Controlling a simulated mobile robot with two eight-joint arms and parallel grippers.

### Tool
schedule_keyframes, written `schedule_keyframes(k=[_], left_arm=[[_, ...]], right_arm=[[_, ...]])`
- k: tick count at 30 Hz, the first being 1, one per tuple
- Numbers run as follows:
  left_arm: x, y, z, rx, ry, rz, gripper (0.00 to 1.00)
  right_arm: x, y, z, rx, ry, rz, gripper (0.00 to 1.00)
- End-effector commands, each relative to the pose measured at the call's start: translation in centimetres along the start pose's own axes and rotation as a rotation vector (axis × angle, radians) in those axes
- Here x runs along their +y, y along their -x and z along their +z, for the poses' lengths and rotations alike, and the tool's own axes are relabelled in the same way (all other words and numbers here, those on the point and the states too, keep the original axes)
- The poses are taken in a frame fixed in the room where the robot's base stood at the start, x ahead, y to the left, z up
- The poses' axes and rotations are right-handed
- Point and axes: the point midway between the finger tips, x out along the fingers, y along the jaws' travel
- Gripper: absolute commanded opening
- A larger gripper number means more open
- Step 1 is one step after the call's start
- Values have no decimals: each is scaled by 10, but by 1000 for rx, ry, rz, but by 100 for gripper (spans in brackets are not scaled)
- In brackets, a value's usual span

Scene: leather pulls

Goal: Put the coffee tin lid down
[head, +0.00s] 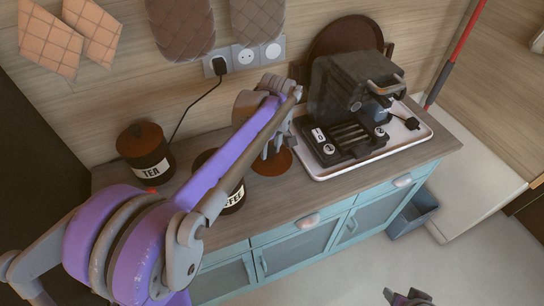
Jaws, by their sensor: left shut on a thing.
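The coffee tin lid (264,169) is a brown disc just right of the coffee tin. My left gripper (273,150) is above it and shut on it, and partly covers it. The lid is at or close to the counter top; I cannot tell whether it touches. The dark coffee tin (236,197) with its white label stands on the counter, largely hidden behind my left arm. Part of my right gripper (408,298) shows at the bottom edge, over the floor, away from the counter.
The tea tin (145,155), with its brown lid on, stands on the counter (234,145) at the left. A coffee machine (352,100) stands on a white tray (322,174) right of the lid. A black cable (196,105) runs from the wall socket behind the tins.

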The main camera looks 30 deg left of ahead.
Motion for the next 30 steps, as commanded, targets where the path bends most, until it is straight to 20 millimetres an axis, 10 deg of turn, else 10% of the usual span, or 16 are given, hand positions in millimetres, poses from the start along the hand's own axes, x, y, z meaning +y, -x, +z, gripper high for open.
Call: schedule_keyframes(k=[19, 20, 21, 25, 30], left_arm=[[0, -38, 5, 0, 0, 0, 0], [0, -39, 5, 0, 0, 0, 44], [0, -38, 5, 0, 0, 0, 51], [0, -38, 5, 0, 0, 0, 72], [0, -38, 5, 0, 0, 0, 72]], right_arm=[[0, -4, 3, -2, 0, 0, 50], [0, -4, 4, -2, 0, 0, 50], [0, -4, 3, -2, 0, 0, 50], [0, -4, 3, -2, 0, 0, 50], [0, -4, 3, -2, 0, 0, 50]])
